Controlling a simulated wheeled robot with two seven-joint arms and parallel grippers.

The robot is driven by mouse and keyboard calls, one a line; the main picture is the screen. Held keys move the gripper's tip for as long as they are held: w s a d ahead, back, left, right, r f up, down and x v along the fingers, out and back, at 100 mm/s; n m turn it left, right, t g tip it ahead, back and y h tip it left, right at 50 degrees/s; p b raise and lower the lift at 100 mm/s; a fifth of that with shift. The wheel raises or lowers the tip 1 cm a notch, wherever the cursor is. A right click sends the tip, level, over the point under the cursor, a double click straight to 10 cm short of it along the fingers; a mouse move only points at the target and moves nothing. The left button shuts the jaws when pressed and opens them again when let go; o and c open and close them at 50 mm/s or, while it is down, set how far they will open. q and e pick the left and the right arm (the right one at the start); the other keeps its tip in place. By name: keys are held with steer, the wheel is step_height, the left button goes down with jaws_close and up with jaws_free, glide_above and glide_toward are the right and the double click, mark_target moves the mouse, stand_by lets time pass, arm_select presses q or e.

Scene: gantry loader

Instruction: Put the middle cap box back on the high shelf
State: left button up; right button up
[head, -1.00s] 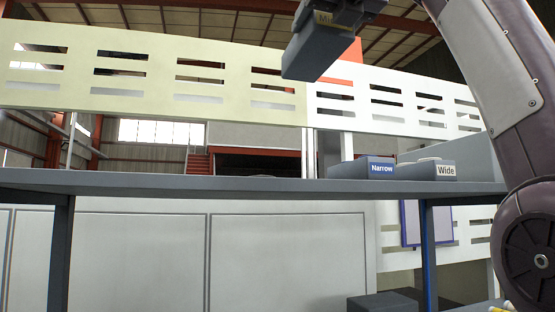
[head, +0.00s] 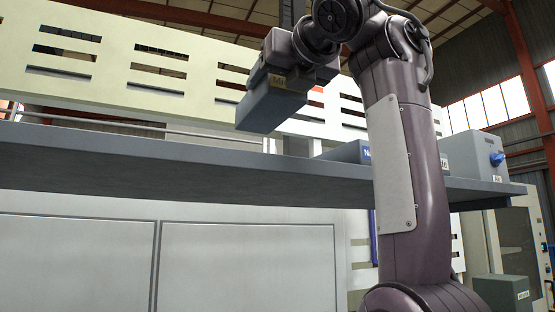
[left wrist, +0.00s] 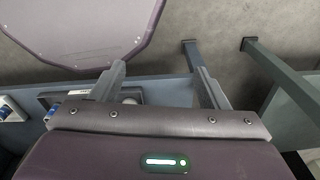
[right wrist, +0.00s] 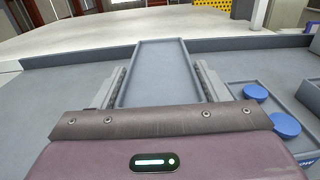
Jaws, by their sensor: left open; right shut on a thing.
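In the right wrist view the box (right wrist: 150,73) appears as a long empty grey tray between the two fingers of my right gripper (right wrist: 157,88). The narrow box (head: 347,153) stands on the shelf to the right, partly hidden by my arm. My left gripper (left wrist: 162,85) is open and empty in the left wrist view, and is not in the head view.
A grey box with a blue knob (head: 472,157) stands at the shelf's right end. Blue round caps (right wrist: 285,125) lie in a neighbouring tray in the right wrist view. The shelf's left stretch is clear. A slotted pale panel (head: 150,60) rises behind it.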

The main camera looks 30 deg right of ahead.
mark_target(276, 107)
steer(key=f, duration=0.3)
steer(key=f+b, duration=0.1)
steer(key=f, duration=0.1)
steer(key=shift+a+f, duration=0.1)
steer(key=shift+a, duration=0.15)
steer(key=shift+s+f, duration=0.2)
steer(key=shift+f, duration=0.05)
step_height(276, 107, down, 3)
steer(key=shift+d+f, duration=0.1)
steer(key=shift+f, duration=0.3)
steer(key=shift+b, duration=0.3)
steer(key=shift+s+f, duration=0.1)
steer(key=shift+f, duration=0.05)
steer(key=o, duration=1.1)
arm_select(q)
steer(key=f, duration=0.1)
steer(key=w+f, duration=0.1)
steer(key=shift+w+f, duration=0.2)
steer(key=shift+f, duration=0.1)
arm_select(e)
steer(key=shift+o, duration=0.2)
